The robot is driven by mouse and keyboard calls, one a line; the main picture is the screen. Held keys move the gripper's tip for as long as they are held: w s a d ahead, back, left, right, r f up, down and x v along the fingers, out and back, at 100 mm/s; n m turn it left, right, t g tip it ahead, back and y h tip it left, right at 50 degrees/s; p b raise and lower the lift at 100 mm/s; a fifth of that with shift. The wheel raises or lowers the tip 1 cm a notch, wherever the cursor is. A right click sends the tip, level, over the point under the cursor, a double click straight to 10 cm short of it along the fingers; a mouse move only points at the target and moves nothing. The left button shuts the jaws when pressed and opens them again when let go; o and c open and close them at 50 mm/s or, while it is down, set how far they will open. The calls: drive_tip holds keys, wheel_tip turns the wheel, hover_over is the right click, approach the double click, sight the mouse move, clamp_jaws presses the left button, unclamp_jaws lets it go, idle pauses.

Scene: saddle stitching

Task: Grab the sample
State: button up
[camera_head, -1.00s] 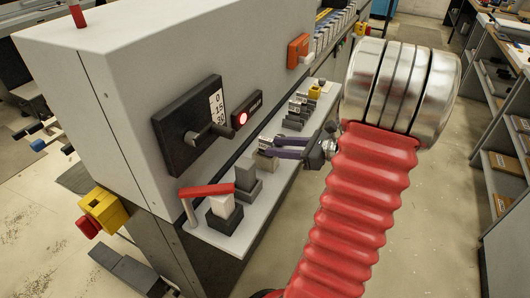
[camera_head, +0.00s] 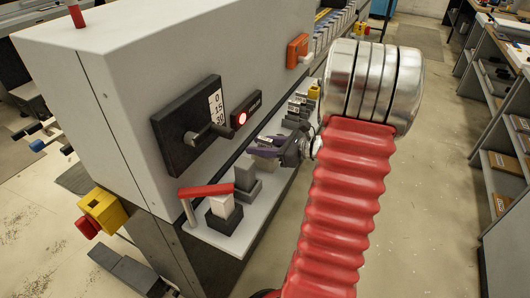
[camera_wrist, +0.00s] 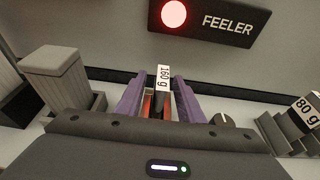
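A small sample labelled "160 g" (camera_wrist: 163,78) stands in the middle of the wrist view, between the two purple fingers of my gripper (camera_wrist: 160,95). A narrow gap shows on each side of the sample, so the fingers look open around it. Part of the sample's lower body is hidden behind my gripper's palm. In the head view my gripper (camera_head: 262,147) reaches left over the machine's shelf, and the sample between its fingers cannot be made out. Another sample labelled "80 g" (camera_wrist: 306,104) stands in a dark holder at the right of the wrist view.
The machine's front (camera_head: 120,130) rises behind the shelf, with a lit "FEELER" panel (camera_wrist: 215,22) above my fingers. A grey block (camera_wrist: 58,75) stands left of my gripper. A red bar (camera_head: 206,190) and a white block (camera_head: 222,205) are at the shelf's near end.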

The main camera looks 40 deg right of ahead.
drive_tip(key=shift+x, duration=0.95)
drive_tip(key=shift+c, duration=0.2)
clamp_jaws()
